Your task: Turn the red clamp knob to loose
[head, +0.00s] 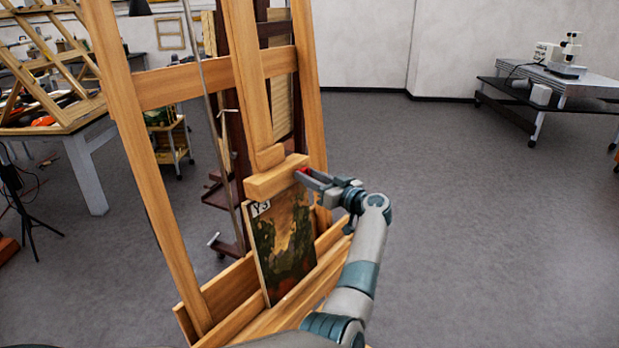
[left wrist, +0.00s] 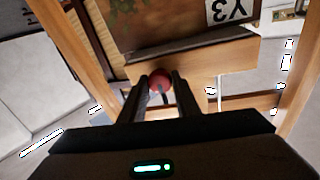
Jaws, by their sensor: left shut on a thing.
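The red clamp knob (head: 303,170) is on the side of the wooden clamp block (head: 276,178) of the easel, mostly hidden by my left gripper (head: 308,177) in the head view. In the left wrist view the round red knob (left wrist: 160,79) sits between the two dark fingers of my left gripper (left wrist: 160,88), which are shut on it. The clamp block (left wrist: 195,58) lies just behind the knob. A painting (head: 284,238) labelled Y3 stands upright on the easel below the block. My right gripper is not in view.
The wooden easel (head: 110,80) rises close in front of me, with a ledge (head: 225,292) under the painting. A worktable (head: 85,125) stands at the left and a dark bench (head: 545,90) at the back right. The grey floor at the right is clear.

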